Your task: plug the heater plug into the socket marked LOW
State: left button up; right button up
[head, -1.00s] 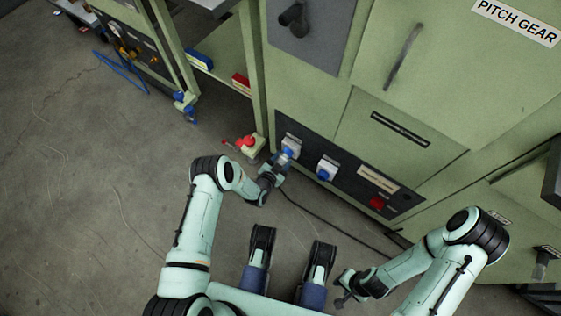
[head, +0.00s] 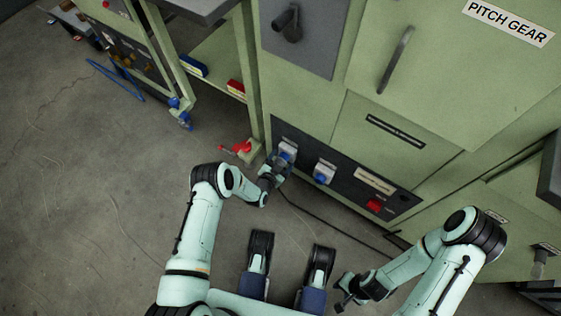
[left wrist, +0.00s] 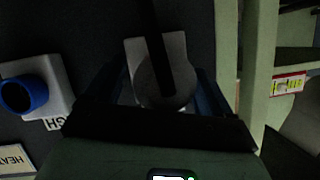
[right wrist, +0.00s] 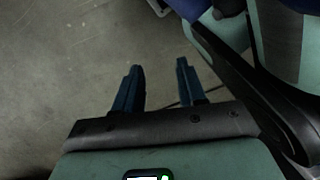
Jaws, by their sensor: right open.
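My left gripper (head: 277,166) is at the left socket (head: 288,147) on the dark panel. In the left wrist view its fingers (left wrist: 165,95) close from both sides on the grey round heater plug (left wrist: 168,88), from which a black cable runs upward. The plug sits in front of the pale housing of that socket (left wrist: 138,50). I cannot tell how deep it goes in. The other socket (head: 324,173), with an empty blue ring, also shows in the left wrist view (left wrist: 38,90). A label ending in "GH" (left wrist: 54,124) is partly hidden. My right gripper (right wrist: 155,75) is open and empty above the floor.
A red switch (head: 375,205) and a heater plate (head: 376,181) are right of the sockets. The black cable (head: 325,221) trails over the floor. A red item (head: 241,147) stands by the cabinet's left foot.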

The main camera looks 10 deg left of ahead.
pick_arm(q)
jog(key=p+v, duration=0.5)
jog(key=v, duration=0.8)
jog(key=shift+s, duration=0.2)
pick_arm(e)
jog(key=w+a+r+t, duration=0.1)
jog(key=w+r+t, duration=0.2)
jog(key=w+r, duration=0.4)
jog(key=w, duration=0.2)
jog(key=shift+w+a+n+t, duration=0.15)
jog(key=shift+w+n+t, duration=0.15)
jog(key=shift+w+n, duration=0.1)
pick_arm(q)
jog(key=shift+r, duration=0.1)
